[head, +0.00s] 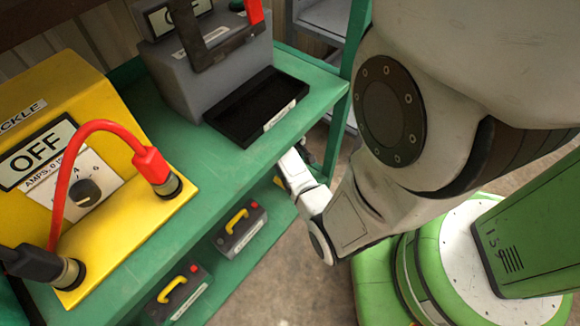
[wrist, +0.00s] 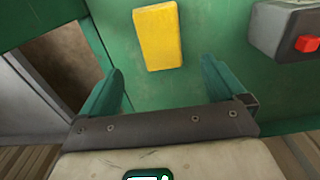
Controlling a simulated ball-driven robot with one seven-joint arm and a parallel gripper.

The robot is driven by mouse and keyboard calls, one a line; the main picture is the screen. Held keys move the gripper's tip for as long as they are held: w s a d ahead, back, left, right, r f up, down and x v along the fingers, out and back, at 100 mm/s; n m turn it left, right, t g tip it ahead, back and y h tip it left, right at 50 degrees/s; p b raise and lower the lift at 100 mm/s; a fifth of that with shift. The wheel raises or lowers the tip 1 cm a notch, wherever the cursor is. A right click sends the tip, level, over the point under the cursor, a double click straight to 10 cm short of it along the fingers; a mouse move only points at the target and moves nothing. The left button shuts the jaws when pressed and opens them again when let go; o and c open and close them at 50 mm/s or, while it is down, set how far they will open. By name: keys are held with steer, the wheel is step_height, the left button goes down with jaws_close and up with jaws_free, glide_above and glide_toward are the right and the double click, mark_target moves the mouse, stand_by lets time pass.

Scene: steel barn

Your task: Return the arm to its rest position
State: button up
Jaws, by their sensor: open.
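My arm (head: 355,205) hangs bent beside the green bench, its forearm reaching down toward the bench's right front edge. In the wrist view my gripper (wrist: 162,82) is open, its two green fingers wide apart with nothing between them. Past the fingertips lies a green surface with a yellow block-shaped piece (wrist: 158,38) on it, apart from the fingers. In the head view the fingers cannot be made out clearly; the arm's far end is close to the bench edge.
The green bench (head: 205,215) bears a yellow charger (head: 125,245) reading OFF, a grey unit (head: 190,80) and a black tray (head: 245,118). Batteries with yellow handles (head: 240,232) stand on its lower shelf. A grey box with a red cap (wrist: 285,32) shows at the wrist view's upper right.

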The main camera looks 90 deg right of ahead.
steer(key=shift+r, duration=0.9)
